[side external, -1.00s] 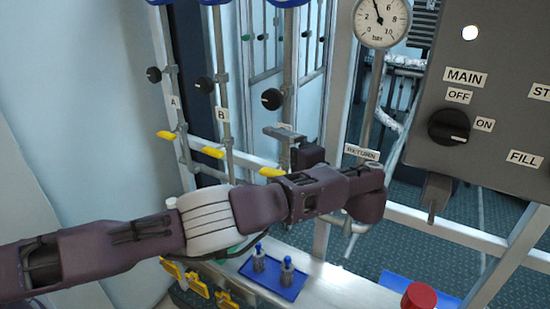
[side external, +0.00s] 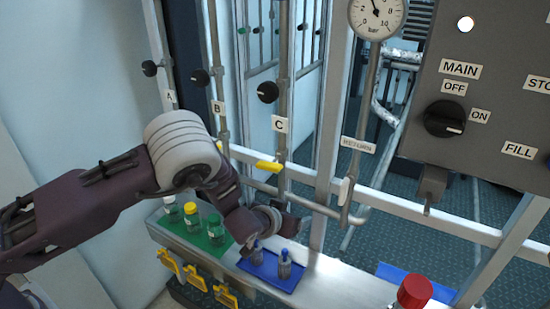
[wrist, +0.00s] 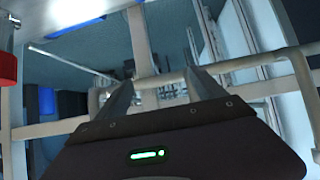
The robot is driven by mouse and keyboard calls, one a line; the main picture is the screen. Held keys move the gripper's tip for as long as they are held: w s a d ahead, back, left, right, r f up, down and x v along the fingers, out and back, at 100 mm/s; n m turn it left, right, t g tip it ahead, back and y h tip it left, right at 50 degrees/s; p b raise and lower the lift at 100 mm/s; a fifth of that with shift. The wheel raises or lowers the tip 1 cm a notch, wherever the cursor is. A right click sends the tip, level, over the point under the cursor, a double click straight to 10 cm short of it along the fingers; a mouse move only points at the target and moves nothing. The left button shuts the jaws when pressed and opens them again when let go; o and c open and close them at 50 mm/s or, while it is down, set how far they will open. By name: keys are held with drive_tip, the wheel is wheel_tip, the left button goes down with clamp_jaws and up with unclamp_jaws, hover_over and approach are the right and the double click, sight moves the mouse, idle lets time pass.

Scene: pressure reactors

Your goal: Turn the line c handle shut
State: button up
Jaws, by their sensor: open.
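The line C handle (side external: 268,166) is a yellow lever on the vertical pipe below the C label (side external: 280,124). In the side view it sticks out to the left, across the pipe. I cannot make out the handle in the wrist view. My gripper (wrist: 162,88) is open, with its two fingers apart in the wrist view and nothing visibly held between them. In the side view the end of my arm is low, below the handle and apart from it, above the bench; the fingertips are not clear there.
A blue tray (side external: 243,267) with small bottles and a green tray (side external: 190,236) with several bottles lie on the bench below my arm. A grey rail and the return pipe (side external: 359,150) stand to the right. A red knob (side external: 415,291) is at the front right.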

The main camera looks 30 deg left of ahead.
sight(275, 159)
drive_tip(key=s+a+r+t, duration=0.1)
drive_tip(key=s+r+t, duration=0.1)
drive_tip(key=r, duration=0.3)
drive_tip(key=s+a+r+n+t, duration=0.1)
drive_tip(key=s+a+r+t, duration=0.1)
drive_tip(key=r, duration=0.3)
drive_tip(key=s+a+r+t, duration=0.1)
drive_tip(key=s+r+t, duration=0.1)
drive_tip(key=r, duration=0.3)
drive_tip(key=shift+a+n+t, duration=0.3)
drive_tip(key=shift+a+t, duration=0.1)
drive_tip(key=shift+w+a+r, duration=0.1)
drive_tip(key=shift+w+r, duration=0.05)
drive_tip(key=shift+r, duration=0.3)
drive_tip(key=w, duration=0.6)
drive_tip(key=shift+w, duration=0.3)
drive_tip(key=c, duration=1.4)
drive_tip(key=shift+o, duration=0.2)
drive_tip(key=shift+m, duration=0.9)
drive_tip(key=o, duration=1.4)
drive_tip(key=shift+c, duration=0.2)
